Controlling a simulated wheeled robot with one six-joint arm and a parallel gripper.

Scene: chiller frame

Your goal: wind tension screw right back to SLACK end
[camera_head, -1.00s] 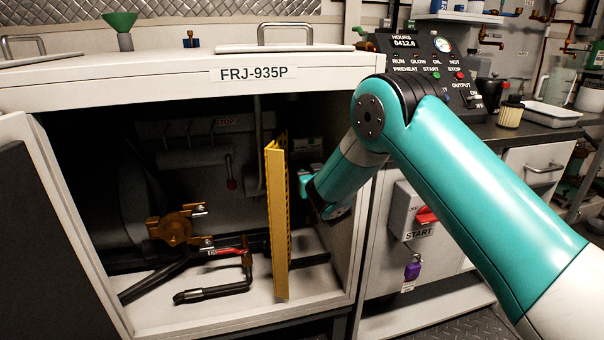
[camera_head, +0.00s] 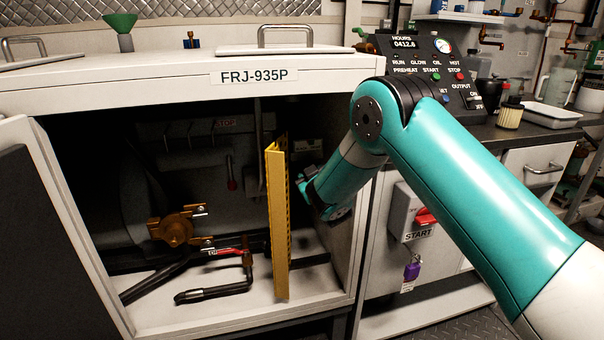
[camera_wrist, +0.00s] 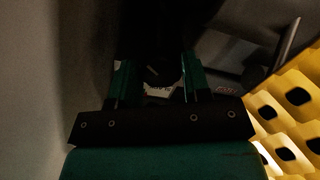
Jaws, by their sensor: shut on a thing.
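In the wrist view my gripper (camera_wrist: 158,80) is shut on a dark round knob (camera_wrist: 163,62), which I take to be the head of the tension screw. One green finger is on each side of it. The picture is very dark, so the screw's thread and its position along its travel cannot be made out. A pale label (camera_wrist: 158,90) shows partly below the knob, its lettering unreadable. In the head view my gripper and the screw are hidden inside the cabinet, behind the yellow guard and my wrist.
The yellow perforated guard (camera_head: 277,220) stands upright left of my wrist; its holed face (camera_wrist: 290,115) is close on the right in the wrist view. The cabinet's right wall is close to my arm. A brass fitting (camera_head: 175,229) and a red-handled valve (camera_head: 228,251) are farther left.

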